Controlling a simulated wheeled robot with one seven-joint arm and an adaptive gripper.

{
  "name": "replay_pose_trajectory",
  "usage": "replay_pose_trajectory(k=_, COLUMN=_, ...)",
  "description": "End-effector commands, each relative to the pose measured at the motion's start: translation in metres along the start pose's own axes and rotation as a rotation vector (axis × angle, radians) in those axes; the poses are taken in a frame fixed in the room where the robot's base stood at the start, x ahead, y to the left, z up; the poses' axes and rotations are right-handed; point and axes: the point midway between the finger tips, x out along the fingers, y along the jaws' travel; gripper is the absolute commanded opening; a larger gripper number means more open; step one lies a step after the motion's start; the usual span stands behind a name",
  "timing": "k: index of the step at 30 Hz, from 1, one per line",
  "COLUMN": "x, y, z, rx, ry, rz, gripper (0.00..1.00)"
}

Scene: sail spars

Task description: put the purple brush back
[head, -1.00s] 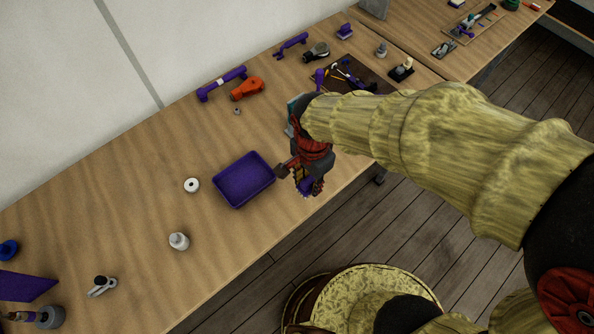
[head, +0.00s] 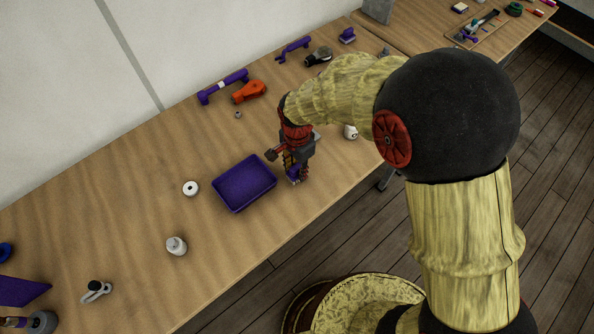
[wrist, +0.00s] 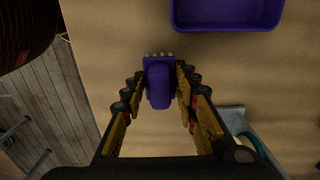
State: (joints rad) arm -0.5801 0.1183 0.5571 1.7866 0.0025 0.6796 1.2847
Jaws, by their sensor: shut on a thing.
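My gripper (head: 293,174) points down over the wooden bench, just right of the purple tray. In the wrist view my gripper (wrist: 160,75) is shut on the purple brush (wrist: 158,88), which sits between the fingertips with a pale bristle row at its far end. In the head view only a small purple part of the brush (head: 296,176) shows under the fingers. I cannot tell whether the brush touches the bench. The purple tray (head: 244,184) looks empty; its near wall also shows at the top of the wrist view (wrist: 226,27).
An orange tool (head: 249,91) and purple-handled tools lie behind. A white item (head: 350,131) is right of my gripper. The bench (head: 120,200) is clear around the tray.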

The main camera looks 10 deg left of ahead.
Motion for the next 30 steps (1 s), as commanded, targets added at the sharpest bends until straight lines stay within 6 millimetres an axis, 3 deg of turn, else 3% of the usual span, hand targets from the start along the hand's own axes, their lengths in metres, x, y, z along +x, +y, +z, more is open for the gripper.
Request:
replay_pose_trajectory(k=3, x=0.0124, y=0.0, z=0.0, rx=0.0, ry=0.0, rz=0.0, gripper=0.02)
replay_pose_trajectory(k=14, x=0.0151, y=-0.0002, z=0.0, rx=0.0, ry=0.0, rz=-0.001, gripper=0.02)
replay_pose_trajectory(k=15, x=0.0146, y=-0.0002, z=0.0, rx=0.0, ry=0.0, rz=-0.001, gripper=0.31)
replay_pose_trajectory(k=24, x=0.0143, y=-0.0001, z=0.0, rx=0.0, ry=0.0, rz=-0.001, gripper=0.48)
replay_pose_trajectory(k=30, x=0.0142, y=-0.0001, z=0.0, rx=0.0, ry=0.0, rz=-0.001, gripper=0.48)
